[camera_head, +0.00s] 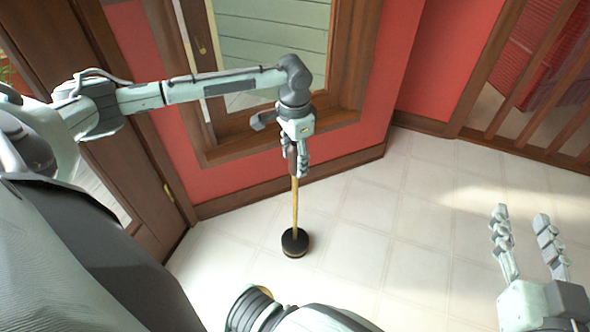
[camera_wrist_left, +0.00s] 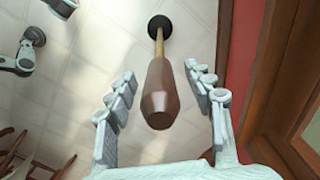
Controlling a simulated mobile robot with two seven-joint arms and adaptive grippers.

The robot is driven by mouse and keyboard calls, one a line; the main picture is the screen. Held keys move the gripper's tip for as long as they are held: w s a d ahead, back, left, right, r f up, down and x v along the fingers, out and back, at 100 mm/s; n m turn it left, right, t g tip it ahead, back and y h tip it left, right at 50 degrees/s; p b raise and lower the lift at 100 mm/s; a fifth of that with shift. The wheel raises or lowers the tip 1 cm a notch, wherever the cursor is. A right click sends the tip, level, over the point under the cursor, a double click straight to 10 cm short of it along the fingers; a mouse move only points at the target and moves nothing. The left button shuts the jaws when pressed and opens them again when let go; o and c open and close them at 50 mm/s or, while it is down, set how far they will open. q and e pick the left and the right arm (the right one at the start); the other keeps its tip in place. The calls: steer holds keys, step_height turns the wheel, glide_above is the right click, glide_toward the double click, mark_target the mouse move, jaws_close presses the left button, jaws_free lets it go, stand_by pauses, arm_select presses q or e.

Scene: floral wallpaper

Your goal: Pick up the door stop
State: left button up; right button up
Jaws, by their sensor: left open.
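The door stop (camera_head: 295,241) stands upright on the tiled floor, with a round black base, a thin light wooden shaft and a thicker brown handle. In the left wrist view its brown handle (camera_wrist_left: 159,96) points toward the camera, between the fingers. My left gripper (camera_head: 297,168) is open over the handle, one finger on each side. In the left wrist view gaps show between the handle and both fingers. The head view partly hides the handle behind the fingers. My right gripper (camera_head: 521,215) is open and empty at the lower right, away from the door stop.
A red wall with a brown baseboard (camera_head: 240,202) and a wood-framed window (camera_head: 270,40) stands behind the door stop. A brown door (camera_head: 130,150) is at left. A wooden railing (camera_head: 520,95) is at upper right. The floor (camera_head: 400,215) between is clear.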

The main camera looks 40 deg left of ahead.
arm_select(q)
steer(key=shift+c, duration=0.3)
jaws_close()
steer(key=shift+w+r, duration=0.15)
steer(key=shift+r, duration=0.15)
